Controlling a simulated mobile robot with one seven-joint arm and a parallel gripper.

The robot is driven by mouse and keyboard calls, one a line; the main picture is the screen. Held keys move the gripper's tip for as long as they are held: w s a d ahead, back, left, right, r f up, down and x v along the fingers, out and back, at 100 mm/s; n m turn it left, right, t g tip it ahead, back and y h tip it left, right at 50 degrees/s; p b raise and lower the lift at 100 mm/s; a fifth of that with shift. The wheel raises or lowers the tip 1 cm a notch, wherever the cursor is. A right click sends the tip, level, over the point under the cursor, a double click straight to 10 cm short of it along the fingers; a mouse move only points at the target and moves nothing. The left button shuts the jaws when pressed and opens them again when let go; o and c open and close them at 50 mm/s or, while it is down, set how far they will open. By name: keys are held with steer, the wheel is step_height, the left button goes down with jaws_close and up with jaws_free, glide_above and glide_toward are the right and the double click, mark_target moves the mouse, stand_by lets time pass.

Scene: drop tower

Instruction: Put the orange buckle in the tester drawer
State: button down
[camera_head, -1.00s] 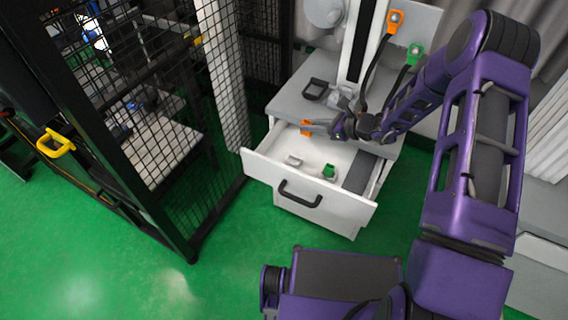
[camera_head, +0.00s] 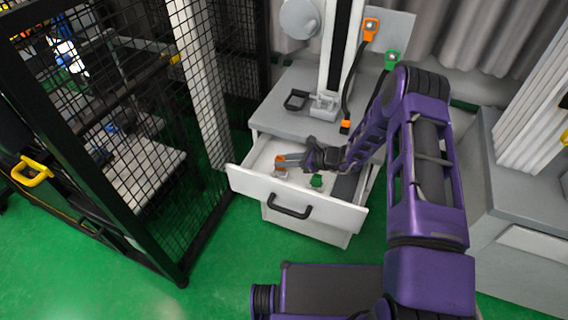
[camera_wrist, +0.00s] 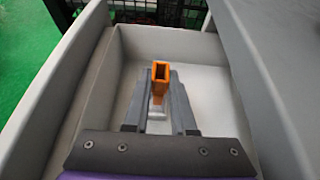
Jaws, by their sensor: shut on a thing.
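My gripper (camera_head: 288,160) is shut on the orange buckle (camera_head: 279,162) inside the open tester drawer (camera_head: 295,186). In the wrist view, the buckle (camera_wrist: 161,72) stands upright between the fingertips of my gripper (camera_wrist: 158,95), over the pale drawer floor (camera_wrist: 205,82). A small light grey piece (camera_head: 281,173) shows just below the buckle in the head view; I cannot tell whether they touch.
The drawer front has a black handle (camera_head: 290,206). The grey tester top (camera_head: 280,118) overhangs the drawer's back and carries a black frame (camera_head: 296,100) and a grey fixture (camera_head: 324,104). A cable with an orange end (camera_head: 345,127) hangs nearby. Black mesh fencing (camera_head: 200,140) stands at the left.

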steer(key=shift+f, duration=0.45)
steer(key=shift+f, duration=0.1)
steer(key=shift+f+b, duration=0.35)
steer(key=shift+b, duration=0.15)
steer(key=shift+f, duration=0.25)
steer(key=shift+r, duration=0.1)
steer(key=c, duration=0.7)
jaws_free()
steer(key=shift+c, duration=0.2)
